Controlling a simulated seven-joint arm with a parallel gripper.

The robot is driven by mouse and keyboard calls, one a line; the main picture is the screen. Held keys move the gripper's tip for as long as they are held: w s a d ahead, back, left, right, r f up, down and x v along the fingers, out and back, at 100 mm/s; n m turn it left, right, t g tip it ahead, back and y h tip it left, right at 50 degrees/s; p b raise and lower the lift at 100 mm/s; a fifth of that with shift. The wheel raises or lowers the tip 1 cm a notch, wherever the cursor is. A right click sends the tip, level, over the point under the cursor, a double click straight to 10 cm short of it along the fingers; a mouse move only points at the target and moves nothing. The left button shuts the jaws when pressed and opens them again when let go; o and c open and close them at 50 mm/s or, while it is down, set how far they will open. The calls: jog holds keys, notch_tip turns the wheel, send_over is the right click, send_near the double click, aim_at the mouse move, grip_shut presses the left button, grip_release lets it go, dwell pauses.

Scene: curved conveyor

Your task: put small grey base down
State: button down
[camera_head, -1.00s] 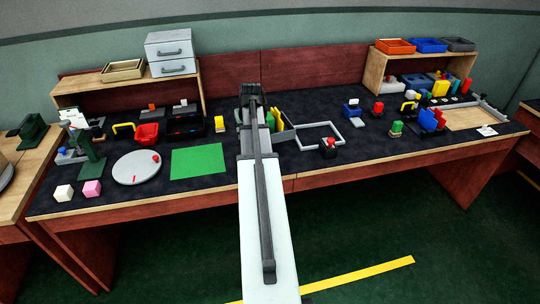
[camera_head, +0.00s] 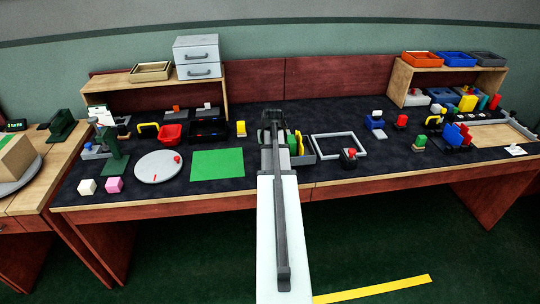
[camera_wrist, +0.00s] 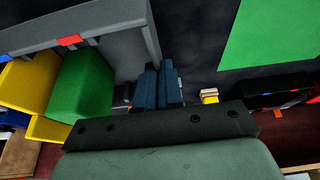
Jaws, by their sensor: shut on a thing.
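My gripper (camera_head: 270,118) is over the middle of the dark bench top, just left of the grey bin (camera_head: 304,160) with green and yellow pieces. In the wrist view, my gripper (camera_wrist: 158,68) has its dark fingers close together, shut on the small grey base. The base cannot be made out clearly; the fingers and my arm hide it. The grey bin (camera_wrist: 110,35) stands close beside the fingers in the wrist view, with a green block (camera_wrist: 80,88) and yellow pieces (camera_wrist: 22,90) in it. I cannot tell whether the base touches the bench.
A green mat (camera_head: 217,163) and a yellow block (camera_head: 241,128) lie left of my gripper. A grey square frame (camera_head: 352,136) lies right of the bin, with a dark, red-topped piece (camera_head: 349,156) at its front. Bare bench top shows between the mat and my arm.

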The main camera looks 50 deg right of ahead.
jog(key=shift+f, duration=1.85)
jog(key=c, duration=1.3)
grip_release()
jog(key=v, duration=1.2)
jog(key=shift+d, duration=0.1)
